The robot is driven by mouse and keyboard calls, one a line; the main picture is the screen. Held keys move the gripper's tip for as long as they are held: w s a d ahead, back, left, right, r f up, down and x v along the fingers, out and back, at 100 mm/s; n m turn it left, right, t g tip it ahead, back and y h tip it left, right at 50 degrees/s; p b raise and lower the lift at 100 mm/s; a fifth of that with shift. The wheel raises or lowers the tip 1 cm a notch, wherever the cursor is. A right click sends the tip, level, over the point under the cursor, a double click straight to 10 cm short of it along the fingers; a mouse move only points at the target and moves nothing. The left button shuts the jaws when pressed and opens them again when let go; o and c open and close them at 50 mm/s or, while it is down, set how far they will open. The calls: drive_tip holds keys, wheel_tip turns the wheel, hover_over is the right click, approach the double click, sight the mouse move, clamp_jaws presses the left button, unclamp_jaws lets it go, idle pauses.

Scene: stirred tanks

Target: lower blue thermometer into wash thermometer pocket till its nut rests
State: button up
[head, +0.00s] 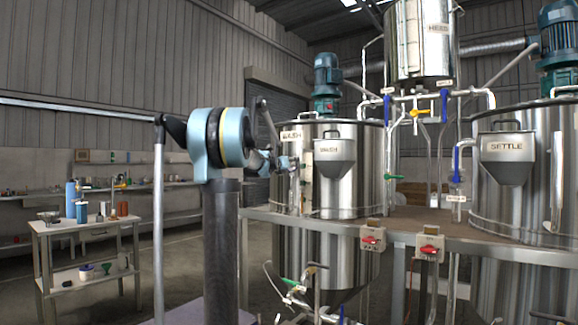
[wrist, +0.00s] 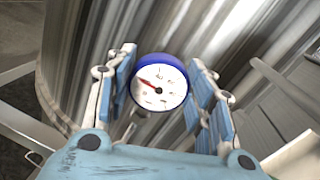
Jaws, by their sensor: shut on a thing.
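The blue thermometer (wrist: 160,88) shows in the wrist view as a round white dial with a red needle and a blue rim. It sits between the blue-padded fingers of my gripper (wrist: 162,75), which is shut on it. Its stem and nut are hidden behind the dial. In the head view my gripper (head: 287,163) is at the left side of the steel WASH tank (head: 355,193), close to its wall. The thermometer is too small to make out there. I cannot make out the wash thermometer pocket in either view, nor whether the stem is in it.
A steel hopper labelled WASH (head: 333,165) hangs on the tank's front. The SETTLE tank (head: 545,180) stands at the right, and the HEAD tank (head: 421,40) above. Red-handled switches (head: 372,241) line the platform edge. A side table (head: 85,227) stands at the left, with open floor between.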

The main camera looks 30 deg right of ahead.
drive_tip(key=shift+f, duration=3.2)
drive_tip(key=o, duration=1.2)
drive_tip(key=shift+c, duration=0.2)
drive_tip(key=shift+a, duration=0.1)
drive_tip(key=v, duration=1.2)
drive_tip(key=shift+w+f, duration=0.1)
